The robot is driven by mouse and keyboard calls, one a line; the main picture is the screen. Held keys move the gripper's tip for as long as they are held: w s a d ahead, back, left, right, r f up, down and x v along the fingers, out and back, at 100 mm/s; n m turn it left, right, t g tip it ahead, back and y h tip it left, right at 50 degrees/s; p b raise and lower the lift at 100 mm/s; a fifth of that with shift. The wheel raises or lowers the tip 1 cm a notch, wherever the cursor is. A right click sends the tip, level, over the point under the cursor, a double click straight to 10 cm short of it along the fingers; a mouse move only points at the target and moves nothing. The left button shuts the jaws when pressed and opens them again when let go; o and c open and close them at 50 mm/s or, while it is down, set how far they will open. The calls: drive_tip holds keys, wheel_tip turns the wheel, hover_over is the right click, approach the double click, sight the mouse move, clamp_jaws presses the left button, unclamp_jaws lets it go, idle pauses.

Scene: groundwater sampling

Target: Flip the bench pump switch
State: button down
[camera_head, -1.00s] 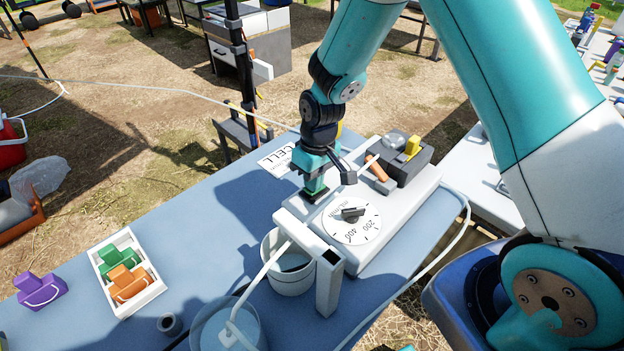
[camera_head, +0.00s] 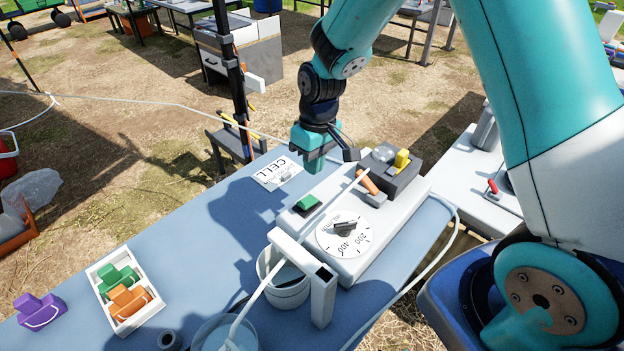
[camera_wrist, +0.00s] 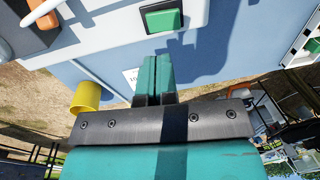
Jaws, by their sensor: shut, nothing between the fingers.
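The bench pump is a white box (camera_head: 383,228) on the blue table, with a round dial (camera_head: 343,234) marked with numbers. Its green rocker switch (camera_head: 308,203) sits in a dark frame on the top, left of the dial. The switch also shows at the top of the wrist view (camera_wrist: 162,18); which way it is tipped I cannot tell. My gripper (camera_head: 312,165) is above and beyond the switch, apart from it. In the wrist view its teal fingers (camera_wrist: 153,78) are together and empty.
An orange-handled part (camera_head: 368,186) and a dark block with a yellow piece (camera_head: 402,160) stand behind the dial. A white spout (camera_head: 300,258) hangs over a white bucket (camera_head: 289,291). A tray (camera_head: 127,318) holds green and orange pieces. Tubing runs along the table's right side.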

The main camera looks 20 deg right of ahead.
wheel_tip(320, 180, up, 5)
hover_over(305, 203)
drive_tip(key=w+d, duration=0.1)
drive_tip(key=d, duration=0.2)
drive_tip(key=shift+w+r, duration=0.15)
drive_tip(key=shift+r, duration=0.05)
drive_tip(key=shift+a+r+y+b, duration=0.1)
drive_tip(key=shift+y+b, duration=0.4)
drive_tip(key=shift+b, duration=0.05)
drive_tip(key=f, duration=0.4)
drive_tip(key=a+f+p, duration=0.1)
drive_tip(key=f, duration=0.4)
drive_tip(key=s+a+f, duration=0.1)
drive_tip(key=f, duration=0.3)
drive_tip(key=shift+a+f, duration=0.2)
drive_tip(key=shift+f, duration=0.2)
